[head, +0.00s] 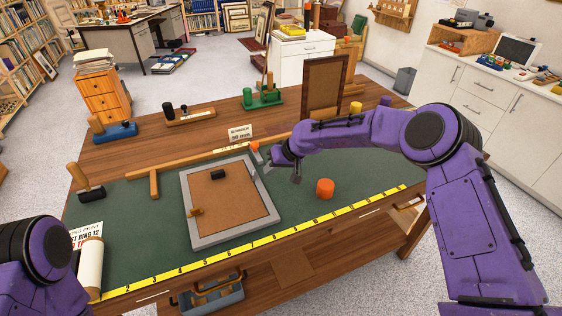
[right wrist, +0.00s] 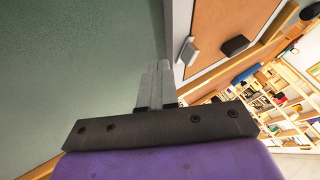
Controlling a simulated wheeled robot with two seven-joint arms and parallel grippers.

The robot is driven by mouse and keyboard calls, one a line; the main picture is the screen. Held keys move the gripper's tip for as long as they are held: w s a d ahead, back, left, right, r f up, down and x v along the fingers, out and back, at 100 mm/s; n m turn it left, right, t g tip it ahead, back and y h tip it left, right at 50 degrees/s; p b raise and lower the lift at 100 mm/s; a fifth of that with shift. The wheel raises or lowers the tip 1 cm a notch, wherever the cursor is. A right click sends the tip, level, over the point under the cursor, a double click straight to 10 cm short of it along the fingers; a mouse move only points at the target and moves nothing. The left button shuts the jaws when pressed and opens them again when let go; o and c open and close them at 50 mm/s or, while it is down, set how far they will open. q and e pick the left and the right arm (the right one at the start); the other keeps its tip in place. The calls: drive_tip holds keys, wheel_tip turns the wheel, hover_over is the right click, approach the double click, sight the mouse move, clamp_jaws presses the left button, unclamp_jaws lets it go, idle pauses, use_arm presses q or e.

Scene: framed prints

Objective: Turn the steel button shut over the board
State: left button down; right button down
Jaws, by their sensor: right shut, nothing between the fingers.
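A grey frame (head: 186,205) lies face down on the green mat, with a brown board (head: 232,208) inside it. A brass button (head: 195,212) sits at the board's left edge and a dark block (head: 218,174) lies towards its far side. In the right wrist view the steel button (right wrist: 186,52) is a pale block by the frame's inner edge, with the dark block (right wrist: 235,45) beyond it. My left gripper is out of view.
An orange cylinder (head: 325,188) stands right of the frame. A yellow ruler strip (head: 300,226) runs along the front edge. A wooden T-square (head: 185,164) lies behind the frame, near a small sign (head: 240,133). A rolled print (head: 90,265) lies at front left.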

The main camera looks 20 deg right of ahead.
drive_tip(key=shift+s+d, duration=0.15)
drive_tip(key=shift+d, duration=0.45)
drive_tip(key=shift+s+d, duration=0.15)
drive_tip(key=shift+d, duration=0.45)
drive_tip(key=s+a+b+v, duration=0.1)
drive_tip(key=v, duration=0.9)
drive_tip(key=shift+b, duration=0.4)
drive_tip(key=shift+a, duration=0.15)
